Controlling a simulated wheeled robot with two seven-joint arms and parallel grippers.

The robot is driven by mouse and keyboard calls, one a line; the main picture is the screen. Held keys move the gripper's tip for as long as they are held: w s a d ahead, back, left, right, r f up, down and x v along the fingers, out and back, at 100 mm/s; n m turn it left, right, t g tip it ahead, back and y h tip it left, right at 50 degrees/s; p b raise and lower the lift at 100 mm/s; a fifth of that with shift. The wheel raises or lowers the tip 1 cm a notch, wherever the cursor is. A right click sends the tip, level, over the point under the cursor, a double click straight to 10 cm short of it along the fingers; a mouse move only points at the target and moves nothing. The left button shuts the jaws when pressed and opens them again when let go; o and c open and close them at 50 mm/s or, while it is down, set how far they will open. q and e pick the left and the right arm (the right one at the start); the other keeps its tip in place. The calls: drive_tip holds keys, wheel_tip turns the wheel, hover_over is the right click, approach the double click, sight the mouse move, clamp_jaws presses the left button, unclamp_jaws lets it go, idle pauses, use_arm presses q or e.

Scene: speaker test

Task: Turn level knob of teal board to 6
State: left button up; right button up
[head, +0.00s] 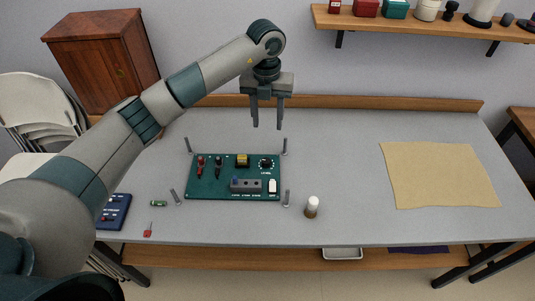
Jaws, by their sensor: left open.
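The teal board (212,190) lies on the grey table, left of the table's middle. Its level knob (266,163) is a small dark round knob at the board's upper right, with a label under it. The knob's setting is too small to read. My left gripper (266,127) hangs pointing down above and behind the board, its two fingers apart and empty. It touches neither the knob nor the board. My right gripper is not in view.
Upright metal posts (285,147) stand around the board's corners. A white-topped cylinder (312,206) stands to its right. A dark blue box (114,211) and a small red piece (148,232) lie to the left. A tan sheet (438,175) lies at right.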

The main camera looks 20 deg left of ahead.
use_arm(q)
drive_tip(key=shift+a+r, duration=0.15)
drive_tip(key=shift+a, duration=0.1)
drive_tip(key=p, duration=0.5)
approach(266, 160)
wheel_tip(266, 160, down, 8)
drive_tip(key=shift+d+f, duration=0.15)
idle(0.4)
drive_tip(key=c, duration=1)
